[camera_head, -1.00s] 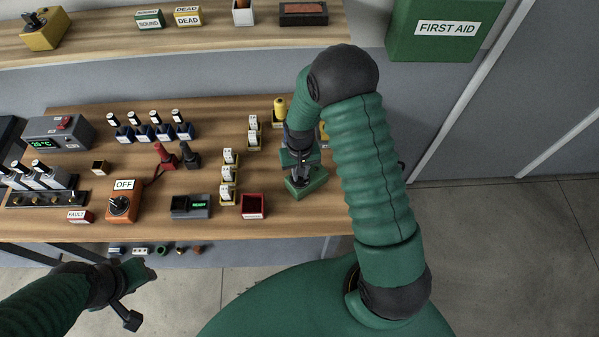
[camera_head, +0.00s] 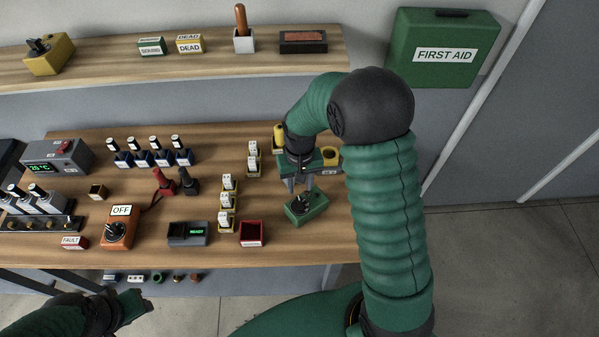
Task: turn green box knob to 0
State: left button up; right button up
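The green box (camera_head: 306,209) stands on the bench's wooden top near its right part. A black knob (camera_head: 299,203) sits on its top face; its exact setting is too small to read. My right gripper (camera_head: 300,184) is just behind and above the knob, pointing down. Its two fingers are apart with nothing seen between them, and they look clear of the knob.
White switches in yellow holders (camera_head: 227,200) are nearby. An orange OFF box (camera_head: 118,230) is farther left. A yellow object (camera_head: 331,157) is behind, beside my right arm.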

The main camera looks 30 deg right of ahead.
notch_tip(320, 180, up, 8)
jog(key=shift+b, duration=0.4)
